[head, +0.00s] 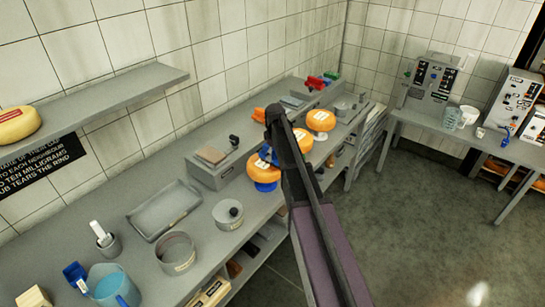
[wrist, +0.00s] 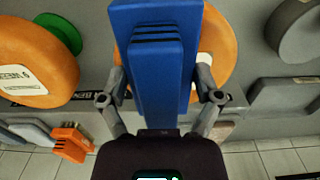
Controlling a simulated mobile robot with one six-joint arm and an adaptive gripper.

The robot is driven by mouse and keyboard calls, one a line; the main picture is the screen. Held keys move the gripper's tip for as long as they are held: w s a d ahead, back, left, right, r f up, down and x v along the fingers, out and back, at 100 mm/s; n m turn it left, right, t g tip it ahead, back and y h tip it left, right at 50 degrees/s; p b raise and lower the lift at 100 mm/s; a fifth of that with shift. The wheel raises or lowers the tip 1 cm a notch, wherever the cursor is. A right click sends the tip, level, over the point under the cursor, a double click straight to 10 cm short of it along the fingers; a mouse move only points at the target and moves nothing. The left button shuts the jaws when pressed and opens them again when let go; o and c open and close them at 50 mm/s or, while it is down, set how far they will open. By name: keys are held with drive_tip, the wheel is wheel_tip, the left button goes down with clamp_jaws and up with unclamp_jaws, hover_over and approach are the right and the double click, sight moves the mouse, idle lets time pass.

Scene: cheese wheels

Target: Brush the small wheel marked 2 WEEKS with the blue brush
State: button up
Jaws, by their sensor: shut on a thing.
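My gripper (wrist: 162,100) is shut on the blue brush (wrist: 155,50), which fills the middle of the wrist view. In the head view, some blue of the brush (head: 268,155) shows beside my dark arm. An orange wheel (wrist: 217,50) lies behind the brush in the wrist view, with its label mostly covered. In the head view, an orange wheel (head: 264,172) with a pale label sits on a blue stand, right at my gripper. I cannot read its label. Whether the bristles touch the wheel is hidden.
Another orange wheel (head: 320,121) stands farther back along the bench, and one (head: 303,140) is partly behind my arm. Open floor (head: 430,220) lies to the right.

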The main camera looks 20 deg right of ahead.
drive_tip(key=shift+w+d, duration=0.45)
drive_tip(key=shift+d, duration=0.2)
drive_tip(key=shift+w+d, duration=0.1)
drive_tip(key=shift+w+d, duration=0.45)
drive_tip(key=shift+d, duration=0.2)
drive_tip(key=shift+w+d, duration=0.45)
drive_tip(key=shift+d, duration=0.15)
drive_tip(key=shift+w, duration=0.1)
drive_tip(key=shift+w+a, duration=0.65)
drive_tip(key=shift+w, duration=0.1)
drive_tip(key=shift+s+a, duration=1.05)
drive_tip(key=shift+a, duration=0.3)
